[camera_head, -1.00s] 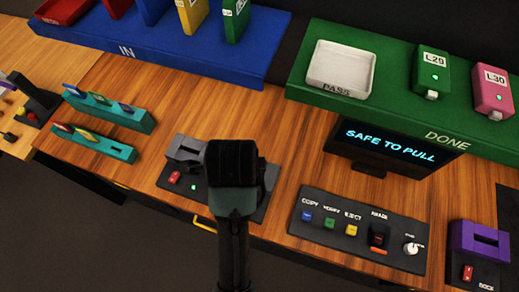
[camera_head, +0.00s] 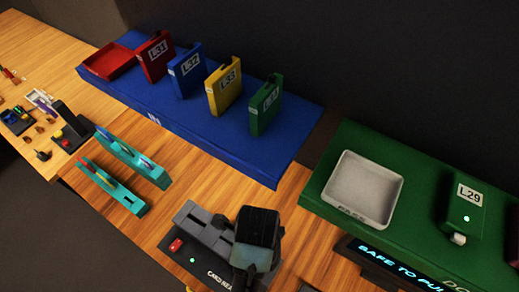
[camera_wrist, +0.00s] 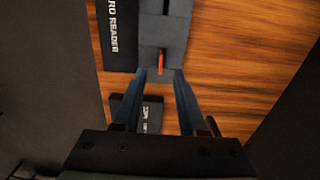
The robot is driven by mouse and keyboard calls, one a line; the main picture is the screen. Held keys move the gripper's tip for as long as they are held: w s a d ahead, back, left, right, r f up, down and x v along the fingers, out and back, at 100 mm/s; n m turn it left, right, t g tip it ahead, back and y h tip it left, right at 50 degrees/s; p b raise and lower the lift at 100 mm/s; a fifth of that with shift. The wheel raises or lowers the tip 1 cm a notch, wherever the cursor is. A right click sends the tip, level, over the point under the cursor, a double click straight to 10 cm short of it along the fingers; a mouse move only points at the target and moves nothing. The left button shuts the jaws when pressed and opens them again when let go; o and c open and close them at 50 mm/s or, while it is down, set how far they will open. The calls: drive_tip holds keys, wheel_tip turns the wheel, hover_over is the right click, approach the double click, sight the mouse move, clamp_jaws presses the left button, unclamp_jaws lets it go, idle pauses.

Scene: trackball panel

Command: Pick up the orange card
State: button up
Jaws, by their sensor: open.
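The orange card (camera_wrist: 161,63) shows in the wrist view as a narrow orange edge at the slot end of the grey card reader (camera_wrist: 176,37). My gripper (camera_wrist: 160,76) is open, with one finger on each side of the card and no visible contact. In the head view the card reader (camera_head: 190,222) stands on the wooden bench, partly behind my gripper (camera_head: 256,238). The gripper hides the card and its own fingertips there.
Two teal card racks (camera_head: 132,158) stand left of the reader. A blue IN shelf (camera_head: 205,125) with several cartridges lies behind. A green DONE shelf (camera_head: 330,190) with a white tray (camera_head: 362,190) is at right, above a lit screen (camera_head: 400,270).

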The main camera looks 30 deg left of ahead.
drive_tip(key=shift+s+f, duration=0.15)
drive_tip(key=shift+f, duration=0.6)
drive_tip(key=shift+w+f+p, duration=0.2)
drive_tip(key=shift+f+p, duration=0.65)
drive_tip(key=shift+f, duration=1.45)
drive_tip(key=shift+c, duration=0.2)
clamp_jaws()
